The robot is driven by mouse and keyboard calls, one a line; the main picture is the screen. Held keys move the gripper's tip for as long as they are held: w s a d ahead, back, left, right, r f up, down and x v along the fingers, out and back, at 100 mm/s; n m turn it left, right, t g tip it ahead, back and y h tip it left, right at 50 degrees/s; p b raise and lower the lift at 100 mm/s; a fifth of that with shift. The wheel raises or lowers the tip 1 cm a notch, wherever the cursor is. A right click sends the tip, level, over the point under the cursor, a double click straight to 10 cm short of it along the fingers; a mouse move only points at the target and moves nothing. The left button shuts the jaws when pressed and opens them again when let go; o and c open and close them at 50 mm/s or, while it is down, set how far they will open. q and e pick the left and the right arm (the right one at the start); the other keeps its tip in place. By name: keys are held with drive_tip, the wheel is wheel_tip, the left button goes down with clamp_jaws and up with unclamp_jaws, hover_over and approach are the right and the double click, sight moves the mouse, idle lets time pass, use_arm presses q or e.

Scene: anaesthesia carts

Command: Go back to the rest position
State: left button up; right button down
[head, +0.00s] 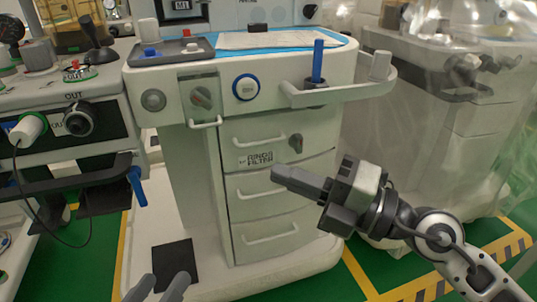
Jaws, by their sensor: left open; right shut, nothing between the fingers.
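My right gripper (277,173) is shut and empty. It points left in front of the cart's drawers, and its arm comes in from the lower right. Whether it touches the drawer front cannot be told from this one view. My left gripper (165,279) shows only as two grey fingertips at the bottom edge. They are spread apart with nothing seen between them, below a black square (176,265) on the cart's pale base. The rest of the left arm is out of frame.
The white anaesthesia cart (262,190) fills the middle, with drawer handles, a side rail (350,96) and a blue-topped post (318,60). A second machine (60,90) with a hanging cable stands left. A plastic-covered cart (440,110) stands right. Green floor (395,265) with striped markings shows lower right.

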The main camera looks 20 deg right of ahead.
drive_tip(key=s+a+f+m+h, duration=0.2)
drive_tip(key=f+m, duration=0.2)
drive_tip(key=m, duration=0.5)
drive_tip(key=s+a+f+m+t+h, duration=0.1)
drive_tip(key=s+a+f+m+h, duration=0.15)
drive_tip(key=m, duration=0.75)
drive_tip(key=s+a+f+m+h, duration=0.1)
drive_tip(key=a+f+m, duration=0.25)
drive_tip(key=m, duration=0.55)
use_arm(q)
drive_tip(key=s+a+r+g+y+p, duration=0.1)
drive_tip(key=a+r+y+p, duration=0.2)
drive_tip(key=p, duration=1.2)
drive_tip(key=s+a+r+m+g+y+p, duration=0.1)
drive_tip(key=a+r+p, duration=0.3)
drive_tip(key=p, duration=1.1)
drive_tip(key=shift+s+r+g+y, duration=0.25)
drive_tip(key=shift+r+g+y, duration=0.6)
drive_tip(key=shift+r, duration=0.5)
use_arm(e)
drive_tip(key=s+d+r+g+h, duration=0.2)
drive_tip(key=d+r+g+h, duration=0.1)
drive_tip(key=d+r+h, duration=0.3)
drive_tip(key=shift+s+d+r+n, duration=0.2)
drive_tip(key=shift+d+r+n, duration=0.2)
drive_tip(key=shift+d+r, duration=0.95)
